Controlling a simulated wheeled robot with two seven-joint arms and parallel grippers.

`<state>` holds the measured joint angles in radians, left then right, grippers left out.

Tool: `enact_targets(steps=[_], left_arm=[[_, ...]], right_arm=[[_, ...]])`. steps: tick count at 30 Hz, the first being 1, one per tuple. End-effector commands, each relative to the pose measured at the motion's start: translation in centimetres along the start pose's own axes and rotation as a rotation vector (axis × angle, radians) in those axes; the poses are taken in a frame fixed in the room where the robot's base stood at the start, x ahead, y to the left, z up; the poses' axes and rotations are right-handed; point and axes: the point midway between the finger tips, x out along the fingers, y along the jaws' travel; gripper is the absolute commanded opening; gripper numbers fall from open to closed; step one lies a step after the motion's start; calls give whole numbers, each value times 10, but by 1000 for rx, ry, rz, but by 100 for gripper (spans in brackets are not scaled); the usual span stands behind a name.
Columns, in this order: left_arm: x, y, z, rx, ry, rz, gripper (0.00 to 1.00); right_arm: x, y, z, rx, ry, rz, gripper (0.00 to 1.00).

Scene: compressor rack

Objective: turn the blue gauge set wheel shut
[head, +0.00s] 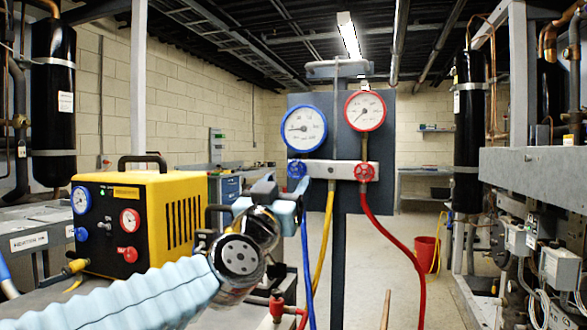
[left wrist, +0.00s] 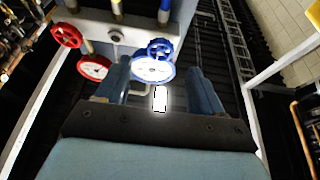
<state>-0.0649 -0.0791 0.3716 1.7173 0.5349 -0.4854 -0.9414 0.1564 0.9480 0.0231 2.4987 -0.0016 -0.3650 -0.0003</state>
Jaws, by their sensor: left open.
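The blue wheel (head: 297,169) sits on the left end of the grey manifold block, below the blue-rimmed gauge (head: 303,128). In the left wrist view the blue wheel (left wrist: 159,48) lies just past the fingertips, between their lines, with the blue-rimmed gauge (left wrist: 153,70) below it in the picture. My left gripper (head: 280,187) is open and empty, close to the blue wheel from the lower left; its dark blue fingers show on both sides in the left wrist view (left wrist: 158,76). I cannot tell whether they touch the wheel. My right gripper is not in view.
The red wheel (head: 364,172) and red-rimmed gauge (head: 365,111) sit to the right on the same manifold (head: 330,170). Blue, yellow and red hoses (head: 406,248) hang below. A yellow machine (head: 150,215) stands at left. A red bucket (head: 427,254) stands on the floor behind.

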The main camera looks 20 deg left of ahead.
Motion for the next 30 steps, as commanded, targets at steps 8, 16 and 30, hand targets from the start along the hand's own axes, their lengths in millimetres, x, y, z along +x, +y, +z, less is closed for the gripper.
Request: enact_targets(steps=[8, 16, 30], left_arm=[[45, 0, -1, 0, -1, 0, 67], [52, 0, 0, 0, 0, 0, 67], [52, 0, 0, 0, 0, 0, 14]], right_arm=[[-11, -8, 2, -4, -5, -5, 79], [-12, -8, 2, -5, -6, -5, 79], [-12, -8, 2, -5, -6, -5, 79]])
